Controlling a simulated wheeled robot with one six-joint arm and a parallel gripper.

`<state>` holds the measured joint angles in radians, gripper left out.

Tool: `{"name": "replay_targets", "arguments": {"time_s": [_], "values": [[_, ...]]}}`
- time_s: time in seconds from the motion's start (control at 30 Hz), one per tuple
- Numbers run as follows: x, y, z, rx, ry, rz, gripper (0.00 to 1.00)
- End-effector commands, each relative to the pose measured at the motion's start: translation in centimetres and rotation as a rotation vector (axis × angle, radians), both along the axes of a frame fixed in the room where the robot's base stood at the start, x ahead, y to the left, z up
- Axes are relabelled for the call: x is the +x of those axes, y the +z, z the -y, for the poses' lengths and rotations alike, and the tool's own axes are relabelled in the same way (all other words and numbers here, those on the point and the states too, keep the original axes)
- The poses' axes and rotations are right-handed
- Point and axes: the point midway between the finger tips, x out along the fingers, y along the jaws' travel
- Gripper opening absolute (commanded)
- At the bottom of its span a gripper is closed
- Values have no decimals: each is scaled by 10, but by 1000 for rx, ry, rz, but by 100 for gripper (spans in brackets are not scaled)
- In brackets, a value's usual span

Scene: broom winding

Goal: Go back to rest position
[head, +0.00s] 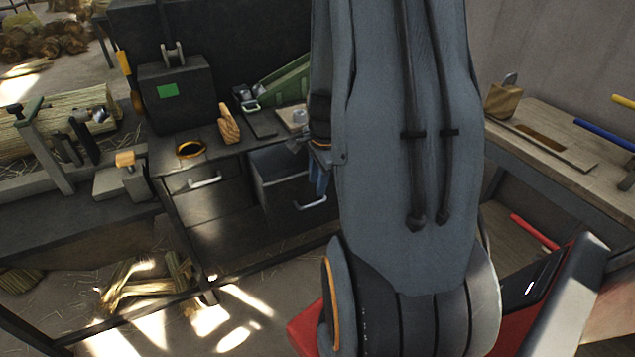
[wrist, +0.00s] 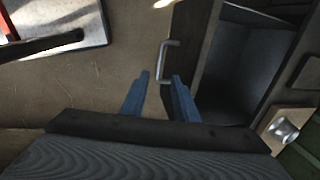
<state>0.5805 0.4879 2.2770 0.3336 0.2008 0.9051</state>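My gripper (wrist: 160,78) shows two blue fingers in the wrist view, apart from each other. A drawer handle (wrist: 163,62) appears just beyond and partly between the fingertips; I cannot tell whether they touch it. In the head view my gripper (head: 319,178) is mostly hidden behind my grey arm, with its blue fingers pointing down beside the pulled-out drawer (head: 275,168). The drawer's inside looks dark and empty where it shows, and it also shows at the right of the wrist view (wrist: 240,70).
A clamp bench with a straw bundle (head: 62,120) stands left. Another bench (head: 560,140) stands right.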

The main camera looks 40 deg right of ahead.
Motion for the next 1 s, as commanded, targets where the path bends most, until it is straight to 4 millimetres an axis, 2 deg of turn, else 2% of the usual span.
{"name": "replay_targets", "arguments": {"time_s": [0.37,0.47,0.57,0.67,0.7,0.8,0.9,1.0], "values": [[0,0,-1,-1,3,0,28],[2,6,-12,-5,66,-4,28],[4,21,-47,-19,256,-18,28],[-1,43,-98,-45,562,-41,28],[-6,52,-120,-58,702,-53,28],[-25,72,-169,-90,1043,-81,28],[-48,87,-206,-118,1343,-109,28],[-68,97,-229,-142,1574,-131,28]]}}
